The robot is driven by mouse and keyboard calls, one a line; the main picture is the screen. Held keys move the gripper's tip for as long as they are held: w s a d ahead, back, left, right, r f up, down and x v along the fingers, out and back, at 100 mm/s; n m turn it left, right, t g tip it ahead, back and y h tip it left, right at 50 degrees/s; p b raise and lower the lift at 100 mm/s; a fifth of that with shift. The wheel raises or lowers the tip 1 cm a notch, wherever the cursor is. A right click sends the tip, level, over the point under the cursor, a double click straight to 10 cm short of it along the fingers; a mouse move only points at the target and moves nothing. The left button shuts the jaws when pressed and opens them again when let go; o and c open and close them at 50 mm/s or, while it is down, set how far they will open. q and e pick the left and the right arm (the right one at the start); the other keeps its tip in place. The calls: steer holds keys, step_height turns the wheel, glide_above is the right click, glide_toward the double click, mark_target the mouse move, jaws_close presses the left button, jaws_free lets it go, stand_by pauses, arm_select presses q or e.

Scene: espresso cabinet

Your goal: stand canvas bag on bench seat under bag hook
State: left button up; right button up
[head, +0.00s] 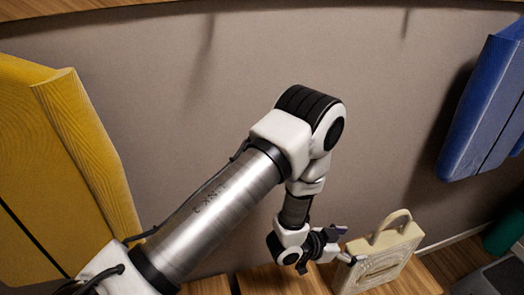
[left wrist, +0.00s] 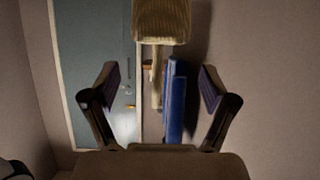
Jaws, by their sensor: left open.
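The cream canvas bag (head: 385,263) stands upright on the wooden bench seat (head: 421,282) at the lower right of the head view, with its handle loop on top. My left gripper (head: 346,246) is open beside the bag's left edge. One fingertip is very close to that edge; I cannot tell whether it touches. I cannot make out the bag hook. My right gripper is not in view.
A yellow padded panel (head: 62,150) stands at the left and a blue padded panel (head: 485,105) at the right. A grey-brown wall (head: 390,110) runs behind the bench. A green object (head: 505,232) is at the far right edge. A teal door (left wrist: 95,60) shows in the left wrist view.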

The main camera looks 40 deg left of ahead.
arm_select(q)
steer(key=s+a+f+n+g+y, duration=0.2)
steer(key=s+a+f+g+y, duration=0.15)
steer(key=s+f, duration=0.4)
steer(key=s+a+f+n+g+y, duration=0.25)
steer(key=s+a+f, duration=0.2)
steer(key=s, duration=0.55)
steer(key=s+a+n+g, duration=0.1)
steer(key=s+a+g, duration=0.1)
steer(key=s, duration=0.4)
steer(key=s+a+f+n+g+y, duration=0.1)
steer(key=s+a+g, duration=0.1)
steer(key=s, duration=0.4)
steer(key=shift+s+f+g, duration=0.15)
steer(key=shift+s+g, duration=0.25)
steer(key=shift+g, duration=0.1)
